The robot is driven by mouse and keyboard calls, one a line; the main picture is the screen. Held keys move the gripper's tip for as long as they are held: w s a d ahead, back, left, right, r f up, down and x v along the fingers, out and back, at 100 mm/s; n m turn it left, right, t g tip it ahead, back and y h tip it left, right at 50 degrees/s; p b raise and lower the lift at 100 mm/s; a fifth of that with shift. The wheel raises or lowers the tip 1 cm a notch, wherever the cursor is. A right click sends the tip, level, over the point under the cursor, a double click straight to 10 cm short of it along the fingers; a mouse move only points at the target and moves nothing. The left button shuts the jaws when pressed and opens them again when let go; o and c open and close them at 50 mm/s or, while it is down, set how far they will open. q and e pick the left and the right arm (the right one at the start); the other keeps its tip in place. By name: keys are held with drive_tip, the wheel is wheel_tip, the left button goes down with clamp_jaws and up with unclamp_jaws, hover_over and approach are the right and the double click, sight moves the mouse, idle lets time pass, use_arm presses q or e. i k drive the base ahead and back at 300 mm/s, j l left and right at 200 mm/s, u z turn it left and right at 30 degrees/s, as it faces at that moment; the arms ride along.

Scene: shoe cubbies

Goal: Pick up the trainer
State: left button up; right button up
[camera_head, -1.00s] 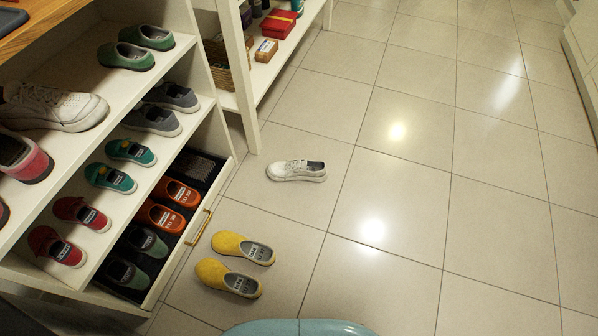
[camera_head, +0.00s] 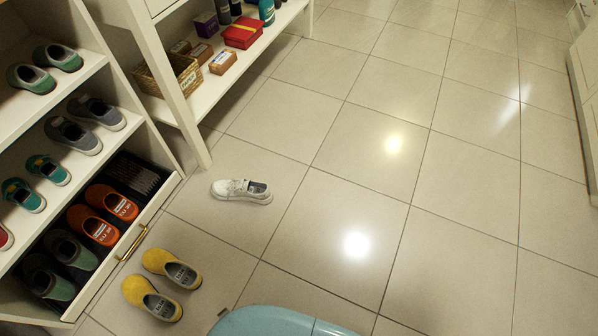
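A single white lace-up trainer (camera_head: 241,190) lies on the tiled floor, left of centre, with its toe to the left and its dark-lined opening to the right. It is in front of the leg of the shelf unit and apart from the other shoes. Neither of my grippers shows in the head view.
Yellow slip-on shoes (camera_head: 171,268) lie on the floor in front of the cubby's open drawer (camera_head: 112,262), which holds orange and dark shoes. A shelf unit (camera_head: 196,105) with a wicker basket (camera_head: 186,76) and red box (camera_head: 243,34) stands behind. The floor (camera_head: 440,240) to the right is clear.

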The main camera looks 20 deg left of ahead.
sight(224, 189)
drive_tip(key=i+l+z, duration=0.25)
drive_tip(key=i, duration=0.25)
drive_tip(key=i+l+z, duration=0.2)
drive_tip(key=i, duration=0.3)
drive_tip(key=i+u, duration=0.5)
drive_tip(key=i+l+u, duration=0.15)
drive_tip(key=u, duration=0.3)
drive_tip(key=i+u, duration=0.15)
drive_tip(key=u, duration=0.3)
drive_tip(key=i+u, duration=0.15)
drive_tip(key=u, duration=0.25)
drive_tip(key=i+l+u, duration=0.1)
drive_tip(key=u, duration=0.35)
drive_tip(key=i+l+u, duration=0.1)
drive_tip(key=u, duration=0.3)
drive_tip(key=i+l+u, duration=0.1)
drive_tip(key=l+u, duration=0.15)
drive_tip(key=u, duration=0.2)
drive_tip(key=l+u, duration=0.2)
drive_tip(key=u, duration=0.25)
drive_tip(key=i+l+u, duration=0.2)
drive_tip(key=u, duration=0.3)
drive_tip(key=i+l+u, duration=0.1)
drive_tip(key=l+u, duration=0.25)
drive_tip(key=u, duration=0.15)
drive_tip(key=l+u, duration=0.35)
drive_tip(key=u, duration=0.15)
drive_tip(key=l+u, duration=0.5)
drive_tip(key=i+j, duration=0.05)
drive_tip(key=j, duration=0.05)
